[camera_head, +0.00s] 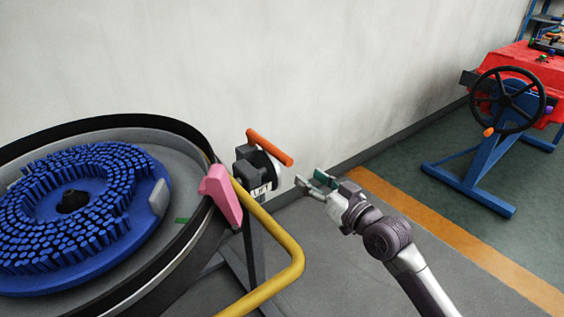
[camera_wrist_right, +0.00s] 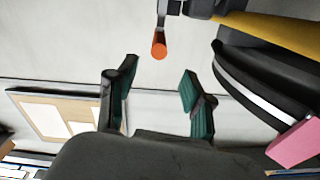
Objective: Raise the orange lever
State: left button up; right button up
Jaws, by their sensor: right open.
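The orange lever (camera_head: 270,147) is a short bar on a dark switch box (camera_head: 252,172) marked "LIFT", on a post beside the round tank. In the head view it slants down to the right. My right gripper (camera_head: 310,183) is open and empty, to the right of the lever and a little lower, apart from it. In the right wrist view the lever's round end (camera_wrist_right: 159,47) shows above the gap between the two open fingers (camera_wrist_right: 157,88). My left gripper is in neither view.
A yellow bent rail (camera_head: 290,243) runs below the switch box, with a pink block (camera_head: 221,195) at its upper end. The round tank (camera_head: 198,150) with a blue brush fills the left. A red machine with a black wheel (camera_head: 507,100) stands far right. Floor is clear between.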

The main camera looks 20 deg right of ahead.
aim_at(290, 163)
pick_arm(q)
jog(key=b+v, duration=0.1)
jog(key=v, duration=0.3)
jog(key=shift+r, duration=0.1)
pick_arm(e)
jog(key=x, duration=1.1)
jog(key=shift+w+f, duration=0.15)
grip_shut()
